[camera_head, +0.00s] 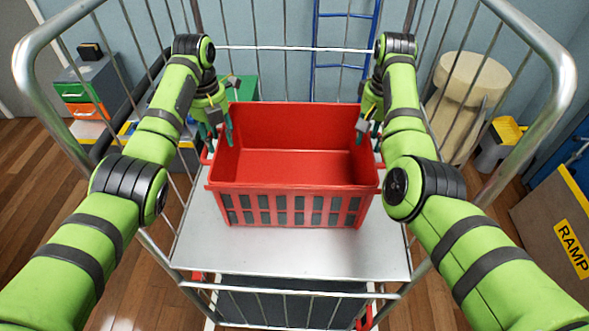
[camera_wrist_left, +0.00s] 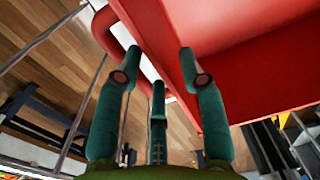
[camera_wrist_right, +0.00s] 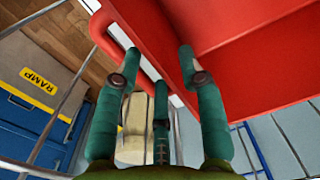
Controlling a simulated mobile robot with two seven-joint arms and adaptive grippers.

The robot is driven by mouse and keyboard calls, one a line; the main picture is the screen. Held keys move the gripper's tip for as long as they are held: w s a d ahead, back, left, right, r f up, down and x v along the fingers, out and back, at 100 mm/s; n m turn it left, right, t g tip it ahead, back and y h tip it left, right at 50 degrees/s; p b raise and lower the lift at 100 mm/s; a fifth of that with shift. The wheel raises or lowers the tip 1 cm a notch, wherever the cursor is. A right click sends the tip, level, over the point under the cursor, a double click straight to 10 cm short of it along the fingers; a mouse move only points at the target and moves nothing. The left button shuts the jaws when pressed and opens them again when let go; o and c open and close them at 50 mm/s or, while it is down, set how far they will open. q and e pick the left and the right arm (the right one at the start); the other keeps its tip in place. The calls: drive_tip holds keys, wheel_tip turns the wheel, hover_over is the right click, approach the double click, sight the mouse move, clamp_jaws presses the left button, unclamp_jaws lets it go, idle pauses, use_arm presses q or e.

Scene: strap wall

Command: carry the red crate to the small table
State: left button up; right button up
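The red crate (camera_head: 295,205) is empty and upright over the silver shelf (camera_head: 385,252) of a barred cage trolley; I see no clear gap under it. My left gripper (camera_head: 222,130) is at its left rim, fingers spread on both sides; in the left wrist view the gripper (camera_wrist_left: 158,58) shows red rim and a side handle (camera_wrist_left: 104,32) between and beside the fingers. My right gripper (camera_head: 369,128) is likewise at the right rim; in the right wrist view the gripper (camera_wrist_right: 157,58) is spread there, beside the handle (camera_wrist_right: 102,32). I cannot pick out the small table for sure.
Metal bars (camera_head: 136,60) of the trolley stand on both sides. A beige round piece (camera_head: 475,75) stands behind right, a grey drawer cabinet (camera_head: 90,85) behind left. A box marked RAMP (camera_head: 560,240) is at the right. A blue ladder (camera_head: 343,65) is at the back wall.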

sight(222, 151)
use_arm(q)
drive_tip(key=shift+d+f, duration=0.1)
drive_tip(key=shift+f, duration=2.55)
use_arm(e)
drive_tip(key=shift+f, duration=2.7)
use_arm(q)
clamp_jaws()
use_arm(e)
clamp_jaws()
use_arm(q)
drive_tip(key=shift+w+r, duration=0.1)
use_arm(e)
drive_tip(key=shift+w+r, duration=0.1)
